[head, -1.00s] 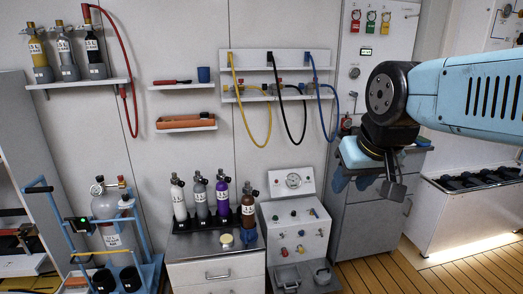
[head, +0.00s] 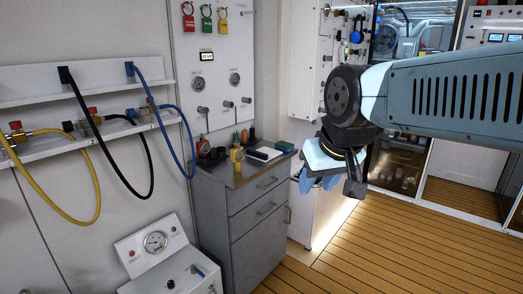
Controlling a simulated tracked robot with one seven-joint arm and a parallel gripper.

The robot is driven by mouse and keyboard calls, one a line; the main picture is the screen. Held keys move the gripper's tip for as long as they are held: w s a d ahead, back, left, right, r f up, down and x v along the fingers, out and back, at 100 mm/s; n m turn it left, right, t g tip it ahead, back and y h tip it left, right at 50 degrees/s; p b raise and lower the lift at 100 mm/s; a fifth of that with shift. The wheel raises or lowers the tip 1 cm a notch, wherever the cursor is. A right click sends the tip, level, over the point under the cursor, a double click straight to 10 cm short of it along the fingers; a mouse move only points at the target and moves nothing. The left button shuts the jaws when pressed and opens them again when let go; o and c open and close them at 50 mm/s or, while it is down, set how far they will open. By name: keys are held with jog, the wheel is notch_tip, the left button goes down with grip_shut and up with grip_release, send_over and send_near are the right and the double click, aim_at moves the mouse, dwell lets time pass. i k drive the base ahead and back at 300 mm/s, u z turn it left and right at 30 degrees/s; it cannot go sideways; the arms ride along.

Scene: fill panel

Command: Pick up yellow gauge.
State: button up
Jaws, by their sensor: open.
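A small yellow object (head: 237,158), which looks like the yellow gauge, stands on top of the grey drawer cabinet (head: 258,217) in the middle of the head view. It is too small to make out a dial. My gripper (head: 338,184) hangs from the arm to the right of the cabinet, apart from the yellow object, open and empty. Part of the gripper is hidden behind the wrist.
Yellow (head: 98,205), black and blue hoses hang at left. A white gauge panel (head: 158,262) stands front left. The wooden floor (head: 400,245) at right is clear.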

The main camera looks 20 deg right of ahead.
aim_at(238, 154)
jog(key=z, duration=0.4)
jog(key=i, duration=0.8)
jog(key=z, duration=0.55)
jog(key=k, duration=0.85)
jog(key=z, duration=0.15)
jog(key=i, duration=0.9)
jog(key=u, duration=0.1)
